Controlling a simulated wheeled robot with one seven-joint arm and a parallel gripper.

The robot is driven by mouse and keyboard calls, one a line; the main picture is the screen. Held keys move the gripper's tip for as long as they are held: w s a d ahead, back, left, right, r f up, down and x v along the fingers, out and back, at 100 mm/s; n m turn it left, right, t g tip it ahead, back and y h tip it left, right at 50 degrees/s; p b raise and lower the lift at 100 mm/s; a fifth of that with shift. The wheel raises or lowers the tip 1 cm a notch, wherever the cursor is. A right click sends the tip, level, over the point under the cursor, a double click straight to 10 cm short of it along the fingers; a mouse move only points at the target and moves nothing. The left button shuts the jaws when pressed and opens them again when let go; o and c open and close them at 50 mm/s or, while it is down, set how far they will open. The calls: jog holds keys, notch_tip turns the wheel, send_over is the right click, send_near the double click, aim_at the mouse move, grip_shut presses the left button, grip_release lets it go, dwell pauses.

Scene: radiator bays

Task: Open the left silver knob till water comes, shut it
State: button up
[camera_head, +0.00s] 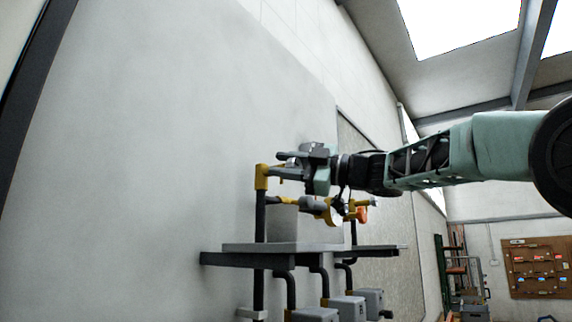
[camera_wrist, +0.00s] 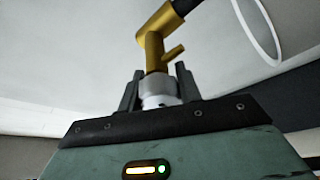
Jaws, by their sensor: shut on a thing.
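A silver knob (camera_wrist: 158,90) sits at the end of a brass valve body (camera_wrist: 153,50) in the wrist view. My gripper (camera_wrist: 158,78) has a dark finger on each side of the knob and is shut on it. A short brass stub (camera_wrist: 174,52) sticks out from the side of the valve, and no water shows at it. In the head view my gripper (camera_head: 290,160) reaches to a yellow-brass fitting (camera_head: 262,176) at the top of a dark upright pipe. The gripper hides the knob there.
Just below my gripper are more brass valve parts, one with an orange piece (camera_head: 361,214). A grey shelf (camera_head: 285,247) crosses the pipes beneath, with several grey boxes (camera_head: 347,307) under it. The pale wall (camera_head: 140,150) is close on the left. A tool board (camera_head: 538,268) hangs far right.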

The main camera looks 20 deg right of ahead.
jog(key=shift+f+n+g, duration=0.1)
jog(key=shift+n+g, duration=0.4)
jog(key=shift+n, duration=0.6)
jog(key=o, duration=0.9)
jog(key=shift+o, duration=0.2)
jog(key=shift+s, duration=0.1)
jog(key=b+v, duration=0.6)
jog(key=v, duration=1.1)
jog(key=shift+b, duration=0.35)
jog(key=shift+s+d, duration=0.1)
